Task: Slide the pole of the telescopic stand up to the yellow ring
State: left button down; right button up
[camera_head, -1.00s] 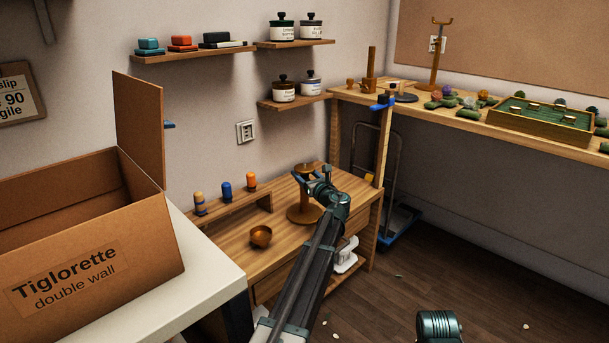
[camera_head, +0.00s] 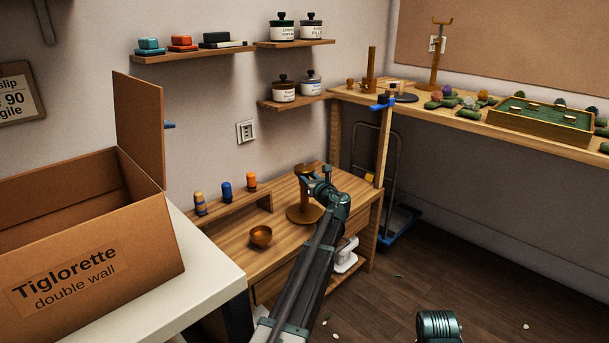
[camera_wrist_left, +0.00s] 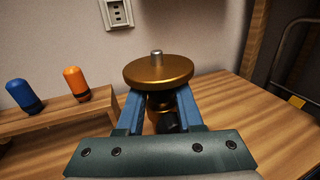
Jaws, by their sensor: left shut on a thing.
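The telescopic stand (camera_head: 302,214) stands upright on the low wooden bench, with a round brown base and a small disc top. In the left wrist view its bronze disc top (camera_wrist_left: 158,70) carries a short silver pin. My left gripper (camera_head: 308,180) is shut on the stand's pole just under the disc. Its two blue fingers (camera_wrist_left: 160,105) lie on either side, with a dark knob (camera_wrist_left: 167,122) between them. Most of the pole is hidden by the gripper and disc. I cannot make out the yellow ring.
A brown bowl (camera_head: 261,236) stands left of the stand. A small riser (camera_head: 237,203) behind holds blue and orange pegs. A cardboard box (camera_head: 95,255) is at the left. A wooden post (camera_head: 383,150) rises at the bench's right. Space above the stand looks clear.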

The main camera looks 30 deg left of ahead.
pick_arm(q)
jog(key=shift+r, duration=0.15)
dwell(0.8)
notch_tip(320, 180, up, 6)
jog(key=p, duration=0.6)
jog(key=shift+r+p, duration=0.2)
jog(key=shift+p, duration=0.15)
jog(key=shift+f, duration=0.1)
jog(key=c, duration=0.5)
grip_release()
jog(key=shift+c, duration=0.2)
jog(key=v, duration=1.3)
jog(key=shift+s+d, duration=0.3)
